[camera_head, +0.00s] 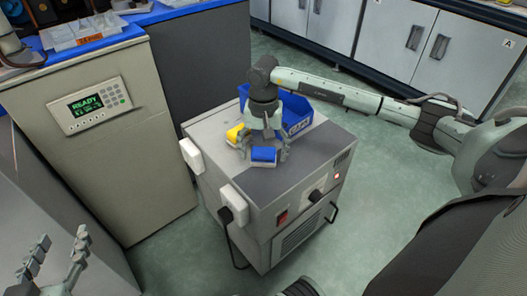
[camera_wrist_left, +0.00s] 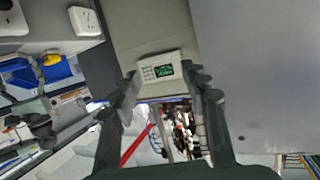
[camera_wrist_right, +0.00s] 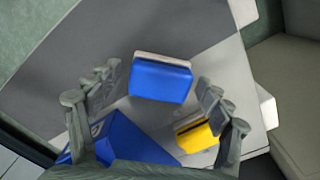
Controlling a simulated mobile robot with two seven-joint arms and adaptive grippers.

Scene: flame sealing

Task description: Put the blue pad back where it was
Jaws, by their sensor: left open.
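The blue pad (camera_head: 263,156), a blue block with a pale layer, is at the top of the grey cabinet, below my right gripper (camera_head: 264,148). In the right wrist view the blue pad (camera_wrist_right: 161,78) lies between and beyond the fingertips of my right gripper (camera_wrist_right: 158,88), with a gap on each side. That gripper is open and points down. A yellow pad (camera_head: 234,134) is to the left of the blue one; it also shows in the right wrist view (camera_wrist_right: 197,136). My left gripper (camera_head: 58,262) is open and empty at the lower left, away from the pads.
A blue bin (camera_head: 298,122) stands behind the pads on the cabinet top (camera_head: 305,160). White boxes (camera_head: 233,205) are fixed to the cabinet's left side. A beige machine with a READY display (camera_head: 87,105) stands at the left. The cabinet top's front right is clear.

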